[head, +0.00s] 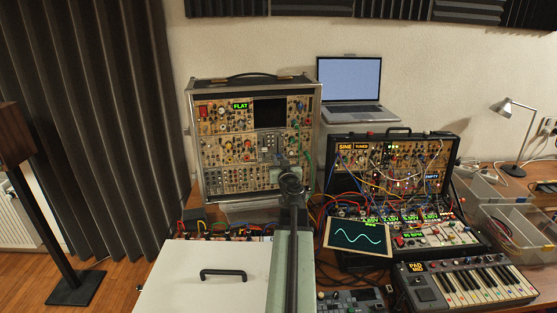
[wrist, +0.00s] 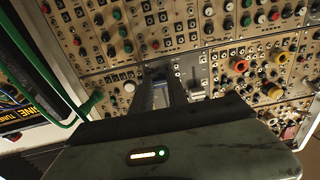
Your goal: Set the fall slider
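A tall modular synth case (head: 204,165) stands behind my arm, with tan panels full of knobs and jacks. In the wrist view a pale grey panel (wrist: 193,68) sits among the tan panels, just ahead of my fingertips; it seems to carry the sliders, but I cannot read any label or tell which is the fall slider. My gripper (wrist: 162,82) points at this panel with its two dark fingers apart and nothing clearly held between them. Whether the tips touch the panel I cannot tell. The fingers hide part of it.
A green cable (wrist: 75,122) hangs left of my fingers in the wrist view. To the right in the head view stand a second, cabled case (head: 350,152), a laptop (head: 348,80), a small keyboard (head: 470,285) and clear bins (head: 515,222). A white lidded box (head: 190,265) lies in front.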

